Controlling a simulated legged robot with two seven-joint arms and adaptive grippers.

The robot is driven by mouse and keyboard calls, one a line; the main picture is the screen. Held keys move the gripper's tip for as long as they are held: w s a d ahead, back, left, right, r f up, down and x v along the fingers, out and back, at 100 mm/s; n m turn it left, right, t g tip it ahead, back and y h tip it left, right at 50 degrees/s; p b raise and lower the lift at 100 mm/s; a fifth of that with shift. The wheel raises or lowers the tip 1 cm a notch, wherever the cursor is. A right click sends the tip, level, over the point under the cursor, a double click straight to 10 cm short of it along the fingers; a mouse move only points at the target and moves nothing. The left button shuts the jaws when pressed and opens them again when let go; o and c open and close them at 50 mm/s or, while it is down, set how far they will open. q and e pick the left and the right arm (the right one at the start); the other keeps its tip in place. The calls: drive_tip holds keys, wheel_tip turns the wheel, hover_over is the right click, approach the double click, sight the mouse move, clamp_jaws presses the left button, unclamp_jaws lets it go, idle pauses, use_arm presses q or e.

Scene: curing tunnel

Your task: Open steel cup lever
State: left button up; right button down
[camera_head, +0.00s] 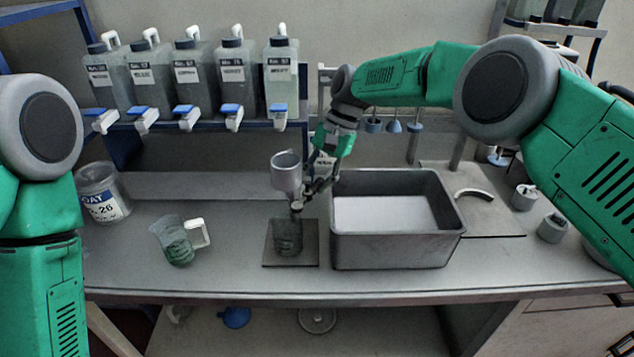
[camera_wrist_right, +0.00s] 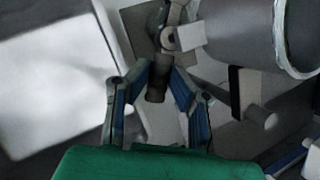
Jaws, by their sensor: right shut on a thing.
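The steel cup (camera_head: 286,172) stands upright above a dark see-through jar (camera_head: 288,238) on a square plate (camera_head: 309,256). In the wrist view the cup (camera_wrist_right: 245,35) fills the upper right. My right gripper (camera_head: 305,193) is just right of and below the cup. In the wrist view its two fingers (camera_wrist_right: 161,78) close around a short dark lever (camera_wrist_right: 156,94) by the cup's fitting. The exact contact is small and partly hidden in the head view. My left arm is at the left edge, and its gripper is out of view.
A deep metal tray (camera_head: 397,251) stands right of the jar, close beneath my right forearm. A measuring jug (camera_head: 174,240) and a labelled tub (camera_head: 101,196) are to the left. Several tapped bottles (camera_head: 234,75) line the rear shelf. The bench front is clear.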

drive_tip(key=shift+w+d+r, duration=0.1)
drive_tip(key=shift+w, duration=0.1)
drive_tip(key=c, duration=1.8)
unclamp_jaws()
drive_tip(key=o, duration=0.3)
drive_tip(key=shift+w, duration=0.1)
drive_tip(key=shift+o, duration=0.2)
drive_tip(key=shift+r, duration=0.1)
drive_tip(key=v, duration=0.7)
drive_tip(key=shift+w, duration=0.3)
